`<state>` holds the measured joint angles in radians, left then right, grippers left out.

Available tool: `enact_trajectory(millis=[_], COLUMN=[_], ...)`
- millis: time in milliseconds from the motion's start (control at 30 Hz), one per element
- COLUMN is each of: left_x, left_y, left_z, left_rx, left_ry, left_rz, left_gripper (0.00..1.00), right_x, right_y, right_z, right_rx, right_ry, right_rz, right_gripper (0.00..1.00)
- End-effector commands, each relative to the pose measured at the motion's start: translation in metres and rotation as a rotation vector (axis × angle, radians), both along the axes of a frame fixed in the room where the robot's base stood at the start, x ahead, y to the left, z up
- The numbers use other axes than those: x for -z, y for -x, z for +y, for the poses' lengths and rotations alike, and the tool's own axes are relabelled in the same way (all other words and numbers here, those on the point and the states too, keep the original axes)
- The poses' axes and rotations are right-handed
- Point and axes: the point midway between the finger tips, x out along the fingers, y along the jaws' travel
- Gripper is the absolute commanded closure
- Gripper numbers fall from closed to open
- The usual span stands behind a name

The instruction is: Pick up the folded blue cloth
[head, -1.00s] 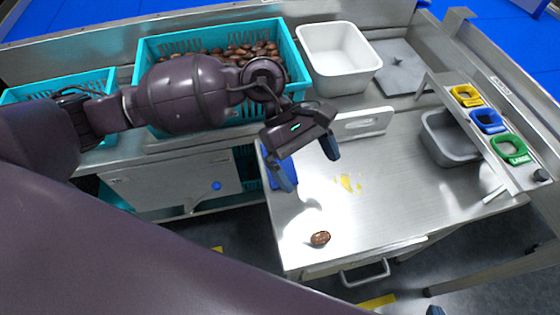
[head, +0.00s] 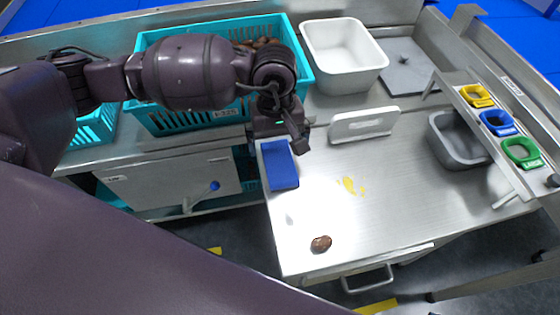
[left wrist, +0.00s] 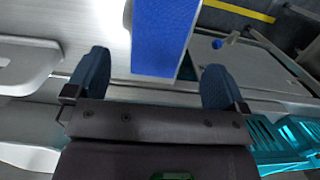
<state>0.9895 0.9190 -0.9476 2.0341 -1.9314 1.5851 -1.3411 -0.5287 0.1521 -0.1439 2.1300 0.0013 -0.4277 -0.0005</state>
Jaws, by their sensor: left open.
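The folded blue cloth (head: 280,166) lies on the left edge of the steel table, just in front of my left gripper (head: 279,137). In the left wrist view the cloth (left wrist: 163,38) runs between the lines of the two fingers, its near end close to the fingertips. My left gripper (left wrist: 155,78) is open and empty, with one finger on each side of the cloth's width. I cannot tell how high the fingers are above the table. My right gripper is not in view.
A date (head: 321,244) lies near the table's front edge, and a yellow smear (head: 349,186) marks the table. A white upright board (head: 364,125), a white tub (head: 343,82) and a teal date crate (head: 200,122) stand behind. A grey bin (head: 447,150) is at right.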

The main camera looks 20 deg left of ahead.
Motion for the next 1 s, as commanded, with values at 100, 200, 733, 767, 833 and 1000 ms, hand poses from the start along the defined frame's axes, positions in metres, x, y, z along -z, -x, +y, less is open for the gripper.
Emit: enact_trajectory(millis=[100,200,733,767,833,1000], left_x=[0.006,0.019,0.053,0.053,0.052,0.053], left_y=[0.001,0.003,0.007,0.007,0.007,0.007], left_z=[-0.001,-0.003,-0.006,-0.006,-0.006,-0.006], left_rx=[0.0,0.0,0.0,0.0,0.0,0.0], left_ry=[0.0,0.001,0.001,0.001,0.001,0.001], left_rz=[0.0,0.004,-0.002,-0.002,-0.002,-0.002], left_gripper=[0.0,0.0,0.0,0.0,0.08,0.34], right_x=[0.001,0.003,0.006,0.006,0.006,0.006], right_y=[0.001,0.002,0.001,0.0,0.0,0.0], right_z=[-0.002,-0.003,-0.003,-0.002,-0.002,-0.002], right_rx=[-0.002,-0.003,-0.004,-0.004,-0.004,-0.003], right_ry=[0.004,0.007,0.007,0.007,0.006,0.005], right_rz=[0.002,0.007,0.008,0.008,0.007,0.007], right_gripper=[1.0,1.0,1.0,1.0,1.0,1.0])
